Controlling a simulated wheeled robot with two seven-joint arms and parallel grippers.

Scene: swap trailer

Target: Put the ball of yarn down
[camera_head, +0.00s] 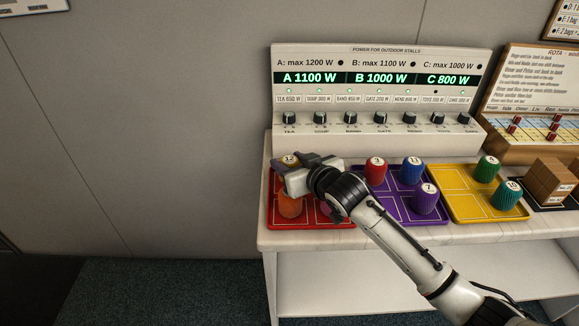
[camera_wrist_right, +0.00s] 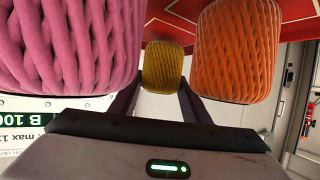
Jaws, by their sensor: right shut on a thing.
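The ball of yarn between my right fingers is yellow in the right wrist view (camera_wrist_right: 163,68). In the head view, a ball labelled 12 (camera_head: 289,159) shows at my right gripper (camera_head: 294,168), mostly hidden by it. The gripper is shut on the yellow ball over the back left of the red tray (camera_head: 285,226). I cannot tell if the ball touches the tray. An orange ball (camera_head: 290,206) stands at the tray's front left. A pink ball (camera_wrist_right: 70,45) is beside it, mostly hidden by my arm in the head view. My left gripper is not in view.
The purple tray (camera_head: 397,214) holds red (camera_head: 375,171), blue (camera_head: 411,172) and purple (camera_head: 425,199) balls. The yellow tray (camera_head: 465,210) holds two green-toned balls at its right. A power panel (camera_head: 375,95) stands behind the trays. A wooden block (camera_head: 551,183) stands at right.

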